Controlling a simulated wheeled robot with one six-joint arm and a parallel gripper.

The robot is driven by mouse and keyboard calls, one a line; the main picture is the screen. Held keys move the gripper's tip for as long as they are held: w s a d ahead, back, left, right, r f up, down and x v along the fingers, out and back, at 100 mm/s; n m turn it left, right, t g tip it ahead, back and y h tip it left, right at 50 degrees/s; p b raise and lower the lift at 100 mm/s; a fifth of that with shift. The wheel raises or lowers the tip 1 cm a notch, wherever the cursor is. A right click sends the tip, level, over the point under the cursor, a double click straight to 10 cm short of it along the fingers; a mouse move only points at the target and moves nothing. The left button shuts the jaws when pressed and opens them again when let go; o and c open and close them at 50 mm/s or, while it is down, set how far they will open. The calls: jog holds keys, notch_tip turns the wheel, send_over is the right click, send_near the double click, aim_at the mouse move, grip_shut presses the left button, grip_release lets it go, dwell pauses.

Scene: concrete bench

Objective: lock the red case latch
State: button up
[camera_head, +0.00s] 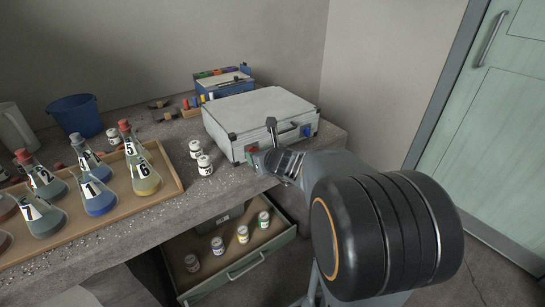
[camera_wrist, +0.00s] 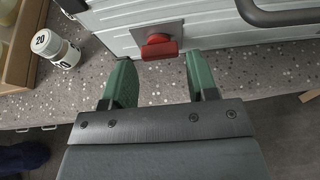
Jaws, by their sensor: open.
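The silver case (camera_head: 258,115) lies closed on the bench near its right end. Its red latch (camera_wrist: 158,47) shows in the wrist view on the case's front face, at the top centre, with its tab sticking out toward me. In the head view the red latch (camera_head: 251,148) is a small patch just beyond my gripper. A blue latch (camera_head: 306,131) sits farther right on the same face. My gripper (camera_wrist: 161,72) is open and empty, with its green fingers pointing at the red latch, one to each side and a little short of it. I see no contact.
White jars (camera_head: 200,157) stand left of the case; one marked 20 (camera_wrist: 58,48) is near my left finger. A wooden tray (camera_head: 165,196) of numbered flasks is farther left. An open drawer (camera_head: 240,262) with several jars juts out below the bench.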

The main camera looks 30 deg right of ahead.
jog(key=p+v, duration=0.3)
jog(key=v, duration=0.8)
jog(key=shift+s, duration=0.35)
jog(key=shift+r, duration=0.1)
